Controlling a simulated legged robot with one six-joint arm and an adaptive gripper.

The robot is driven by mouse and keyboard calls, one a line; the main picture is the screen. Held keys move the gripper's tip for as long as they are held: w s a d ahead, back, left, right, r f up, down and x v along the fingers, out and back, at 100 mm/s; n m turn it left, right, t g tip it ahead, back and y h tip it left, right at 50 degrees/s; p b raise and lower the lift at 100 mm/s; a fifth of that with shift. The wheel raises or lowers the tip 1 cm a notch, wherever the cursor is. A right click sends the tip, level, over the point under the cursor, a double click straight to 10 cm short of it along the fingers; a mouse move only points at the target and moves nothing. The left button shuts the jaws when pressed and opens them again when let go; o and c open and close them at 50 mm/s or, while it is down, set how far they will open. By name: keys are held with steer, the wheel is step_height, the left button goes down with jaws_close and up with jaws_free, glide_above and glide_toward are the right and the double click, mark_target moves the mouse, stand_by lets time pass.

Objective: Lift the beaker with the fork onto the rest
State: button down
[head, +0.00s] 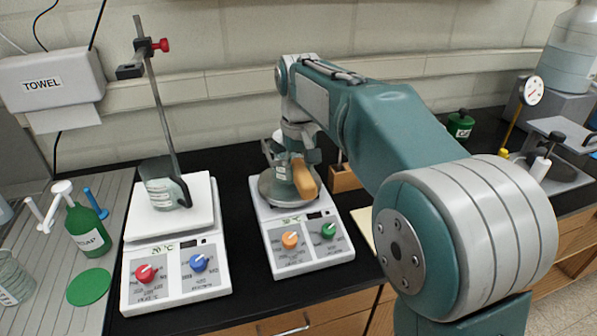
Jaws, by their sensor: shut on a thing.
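My gripper (297,155) is over the right hot plate, shut on the fork, of which a tan wooden handle (303,178) shows pointing down towards me. The fork's far end is hidden behind the gripper and handle. A clear beaker with white markings (161,190) stands on the left hot plate, beside the foot of a metal rod. A round grey piece (275,190) lies on the right hot plate under my gripper. A small labelled glass surface (281,173) shows just above it, mostly covered. I cannot tell which piece is the rest.
The left hot plate (142,252) has red and blue knobs; the right hot plate (285,256) has orange and green ones. The rod (160,105) rises high at left. A green bottle (84,232) stands far left. Black bench shows between the hot plates.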

steer(key=shift+r, duration=1.1)
stand_by(0.6)
steer(key=s+d, duration=0.3)
steer(key=d, duration=0.9)
steer(key=s+d, duration=0.3)
steer(key=d, duration=0.9)
steer(key=shift+s, duration=0.4)
stand_by(2.2)
steer(key=shift+a+f, duration=0.1)
steer(key=shift+f, duration=0.05)
stand_by(0.7)
